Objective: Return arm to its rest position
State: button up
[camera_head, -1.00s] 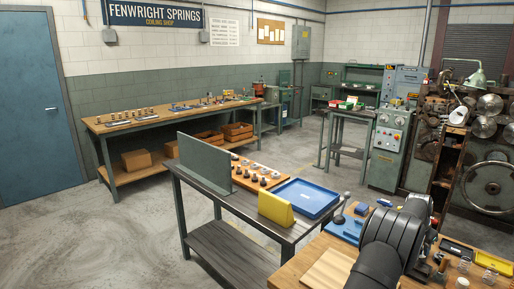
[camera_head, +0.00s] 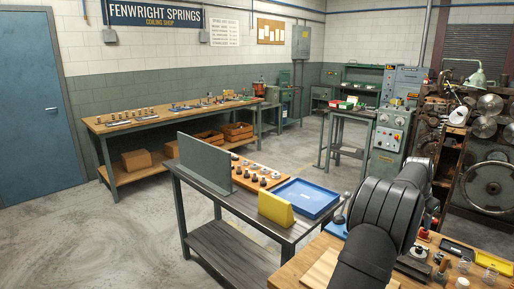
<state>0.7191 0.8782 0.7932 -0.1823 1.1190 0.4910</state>
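My arm shows at the lower right as dark grey and black links, rising over the wooden bench (camera_head: 289,276) in the foreground. My gripper cannot be made out in this view; the arm's end is hidden behind its own links or merges with the dark machine behind. Whether it holds anything cannot be seen.
A dark metal table (camera_head: 233,206) stands left of my arm, bearing a blue tray (camera_head: 306,198), a yellow block (camera_head: 275,209), an upright grey panel (camera_head: 204,163) and a wooden board (camera_head: 256,172) with several small parts. Small items and a yellow tray (camera_head: 494,263) lie right of my arm.

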jog(key=x, duration=1.5)
jog(key=shift+d+f, duration=0.15)
jog(key=shift+f, duration=0.05)
jog(key=shift+r, duration=0.1)
jog(key=shift+n+t, duration=0.4)
jog(key=shift+n, duration=0.5)
jog(key=v, duration=1.8)
send_near(419, 249)
jog(key=r, duration=0.1)
jog(key=shift+w, duration=0.1)
jog(key=shift+o, duration=0.5)
jog(key=shift+r, duration=0.1)
